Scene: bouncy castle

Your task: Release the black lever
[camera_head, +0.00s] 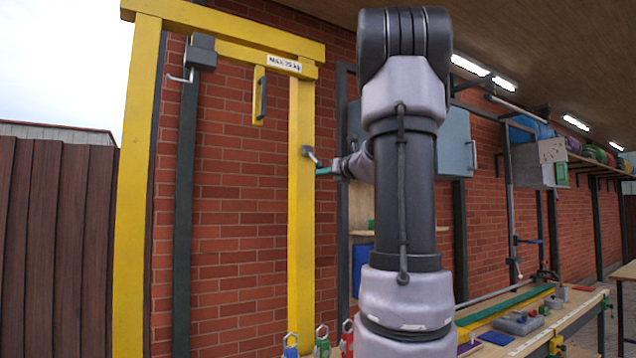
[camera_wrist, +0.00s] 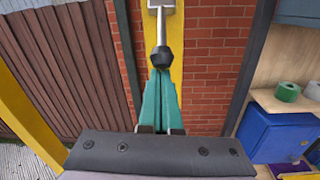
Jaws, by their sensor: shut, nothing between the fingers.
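A lever with a black knob (camera_wrist: 162,57) on a metal rod sticks out from a small grey bracket on a yellow post. In the head view its bracket (camera_head: 308,151) sits at mid-height on the right-hand yellow post. My gripper (camera_wrist: 160,74) has teal fingers that are shut together with nothing between them. The fingertips are right at the knob in the wrist view; I cannot tell whether they touch it. In the head view my gripper (camera_head: 319,171) is just below and beside the lever's end, partly hidden by my own arm.
The yellow frame (camera_head: 140,180) also carries a grey box with a metal crank (camera_head: 200,52) and a short board with a dark handle (camera_head: 262,96). A blue cabinet (camera_wrist: 270,135) stands to the right. A workbench (camera_head: 540,325) with tools is at lower right.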

